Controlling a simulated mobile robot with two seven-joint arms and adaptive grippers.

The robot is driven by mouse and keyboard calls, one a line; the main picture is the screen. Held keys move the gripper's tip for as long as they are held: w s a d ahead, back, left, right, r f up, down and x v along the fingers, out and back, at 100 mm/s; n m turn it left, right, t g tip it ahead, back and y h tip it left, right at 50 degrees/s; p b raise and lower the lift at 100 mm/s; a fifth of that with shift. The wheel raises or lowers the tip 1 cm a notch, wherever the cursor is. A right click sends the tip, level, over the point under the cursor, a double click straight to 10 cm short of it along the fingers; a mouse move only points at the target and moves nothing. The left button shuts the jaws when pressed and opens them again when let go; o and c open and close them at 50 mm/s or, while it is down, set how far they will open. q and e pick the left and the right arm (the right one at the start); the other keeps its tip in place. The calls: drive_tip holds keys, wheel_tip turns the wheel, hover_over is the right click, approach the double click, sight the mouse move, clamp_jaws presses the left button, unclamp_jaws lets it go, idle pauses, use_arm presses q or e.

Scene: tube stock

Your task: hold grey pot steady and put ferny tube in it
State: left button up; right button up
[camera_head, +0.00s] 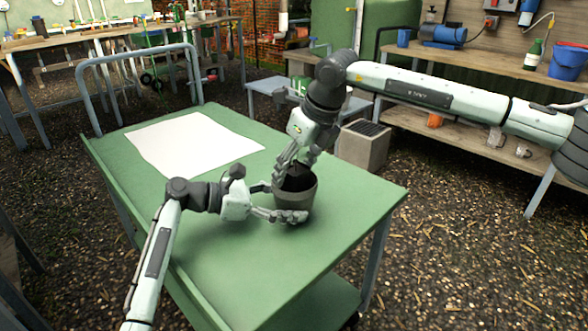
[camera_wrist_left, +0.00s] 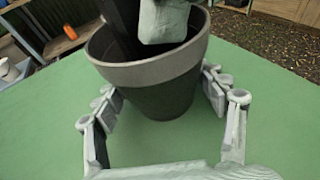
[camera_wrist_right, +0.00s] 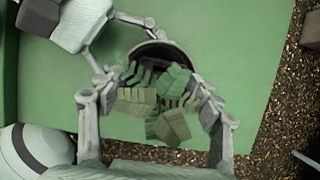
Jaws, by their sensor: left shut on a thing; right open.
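The grey pot (camera_head: 296,200) stands upright near the right edge of the green table; it also shows in the left wrist view (camera_wrist_left: 160,95), with a lighter rim. My left gripper (camera_head: 282,203) is shut on it, one finger on either side. My right gripper (camera_head: 292,166) is open, pointing down at the pot's mouth. The ferny tube's green fronds (camera_wrist_right: 160,103) show between its fingers in the right wrist view, over the pot's mouth. The tube's body is mostly hidden; I cannot tell how deep it sits or whether it rests in the pot.
A white sheet (camera_head: 190,142) lies flat on the far left of the green table (camera_head: 215,262). The table's front is clear. A grey block-shaped bin (camera_head: 362,146) stands on the ground beyond the table. Shelves with a blue bucket (camera_head: 568,62) are at the back right.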

drive_tip(key=v, duration=1.1)
drive_tip(key=shift+r, duration=0.2)
use_arm(q)
drive_tip(key=o, duration=0.9)
drive_tip(key=shift+o, duration=0.2)
drive_tip(key=v, duration=1.2)
drive_tip(key=shift+s, duration=0.1)
use_arm(e)
drive_tip(key=shift+s+f, duration=0.1)
